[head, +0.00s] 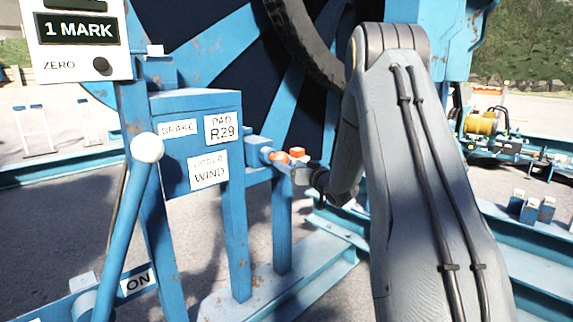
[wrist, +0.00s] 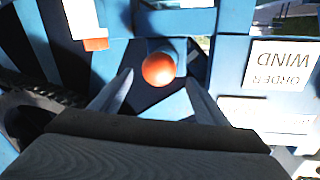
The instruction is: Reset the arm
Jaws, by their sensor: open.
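My grey arm (head: 408,170) reaches up from the lower right and bends down at its elbow in the head view. My gripper (wrist: 158,79) is open, with its two fingers spread in the wrist view. A round orange knob (wrist: 158,69) shows between and beyond the fingertips; I cannot tell whether they touch it. Orange parts (head: 297,153) also show by the gripper's end in the head view, on a blue bracket beside the brake post. The fingers are small and partly hidden there.
A blue box (head: 190,104) carries labels reading R29 and WIND. A panel (head: 80,38) reads 1 MARK. The large blue reel (head: 215,50) stands behind. Blue rails (head: 300,275) cross the ground.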

